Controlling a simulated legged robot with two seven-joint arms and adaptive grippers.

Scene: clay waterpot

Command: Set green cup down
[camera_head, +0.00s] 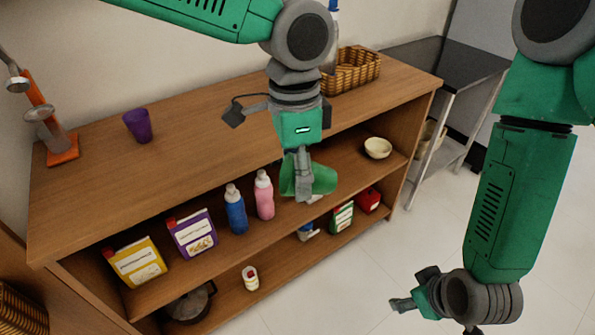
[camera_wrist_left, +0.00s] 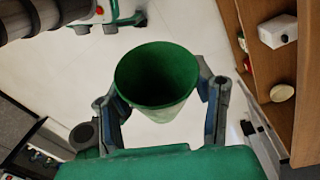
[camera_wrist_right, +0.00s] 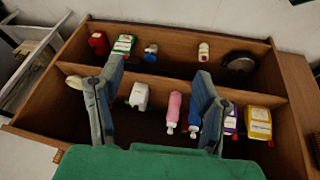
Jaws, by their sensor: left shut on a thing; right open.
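The green cup (camera_head: 322,179) is held by my left gripper (camera_head: 302,178) in front of the wooden shelf unit. In the left wrist view the cup (camera_wrist_left: 158,76) sits between the two fingers, its open mouth facing the camera, with floor behind it. My right gripper (camera_head: 402,304) hangs at the lower right over the floor, away from the cup. In the right wrist view its fingers (camera_wrist_right: 153,90) are spread wide with nothing between them but the distant shelf.
The wooden shelf top (camera_head: 215,128) has a wide bare middle. A purple cup (camera_head: 138,125) and an orange scale-like stand (camera_head: 62,150) are at its left, a wicker basket (camera_head: 352,72) at its right.

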